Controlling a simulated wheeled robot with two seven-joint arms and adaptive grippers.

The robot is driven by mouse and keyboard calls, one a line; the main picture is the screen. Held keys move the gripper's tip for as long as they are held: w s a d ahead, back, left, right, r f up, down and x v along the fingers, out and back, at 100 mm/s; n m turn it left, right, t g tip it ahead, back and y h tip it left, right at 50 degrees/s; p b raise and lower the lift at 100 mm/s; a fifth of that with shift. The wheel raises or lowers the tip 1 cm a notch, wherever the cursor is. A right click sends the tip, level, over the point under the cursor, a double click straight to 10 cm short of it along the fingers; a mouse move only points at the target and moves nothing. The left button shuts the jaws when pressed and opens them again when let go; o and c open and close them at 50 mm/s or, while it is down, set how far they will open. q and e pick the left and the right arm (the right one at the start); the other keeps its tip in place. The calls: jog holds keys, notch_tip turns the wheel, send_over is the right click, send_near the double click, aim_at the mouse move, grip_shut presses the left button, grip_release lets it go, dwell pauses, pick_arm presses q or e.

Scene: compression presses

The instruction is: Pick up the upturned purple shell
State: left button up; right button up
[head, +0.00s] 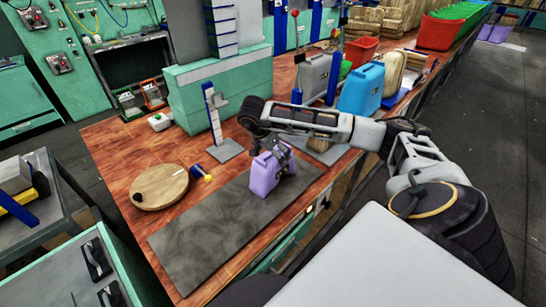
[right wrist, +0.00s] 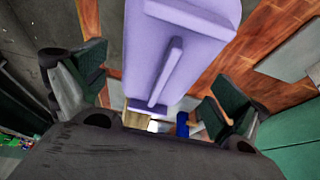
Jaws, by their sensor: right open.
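The purple shell (head: 266,175) stands on the dark grey mat (head: 195,248) on the wooden bench. It also fills the upper middle of the right wrist view (right wrist: 172,60), with a raised rib along the face nearest the camera. My right gripper (head: 278,153) is above and against the shell's upper right side in the head view. In the right wrist view its two fingers (right wrist: 158,90) are spread wide, one on each side of the shell, with gaps visible. My left gripper is not in view.
A round wooden board (head: 160,188) lies left of the mat. A measuring stand (head: 214,122) rises behind the shell. A blue case (head: 361,90) and a grey case (head: 313,76) stand farther back, past my right arm. The left part of the mat is clear.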

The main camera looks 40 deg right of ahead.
jog(key=shift+f, duration=0.25)
dwell(0.4)
jog(key=c, duration=1.5)
jog(key=shift+o, duration=0.2)
jog(key=shift+r, duration=0.15)
jog(key=shift+r+b, duration=0.4)
jog(key=shift+r, duration=4.8)
